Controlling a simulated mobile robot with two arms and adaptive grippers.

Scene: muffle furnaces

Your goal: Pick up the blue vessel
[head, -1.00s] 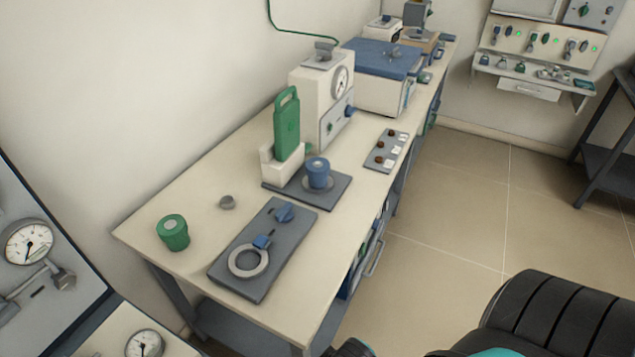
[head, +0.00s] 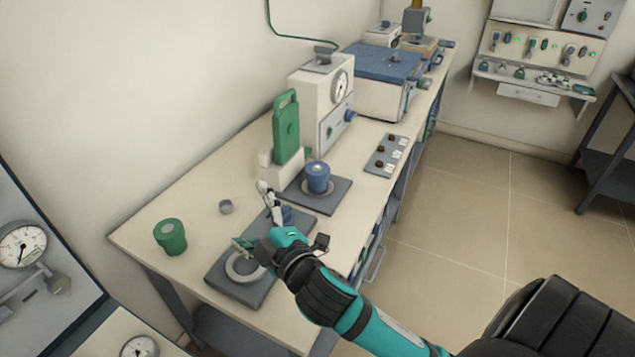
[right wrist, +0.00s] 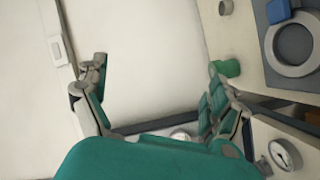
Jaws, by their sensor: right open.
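The blue vessel (head: 317,176) stands upright on a dark square plate (head: 330,199) on the bench, in front of the green-handled white block. My right gripper (head: 252,215) is open and empty. It hangs over the dark mat with the ring, nearer to me and to the left of the vessel, apart from it. In the right wrist view the two spread fingers of the right gripper (right wrist: 155,90) have nothing between them, and the vessel does not show. My left gripper is not in view.
A green vessel (head: 171,237) and a small grey cap (head: 226,207) stand left of the mat (head: 222,275). A green upright holder (head: 286,128) and a white gauge box (head: 312,92) stand behind the blue vessel. A button panel (head: 385,155) lies to its right.

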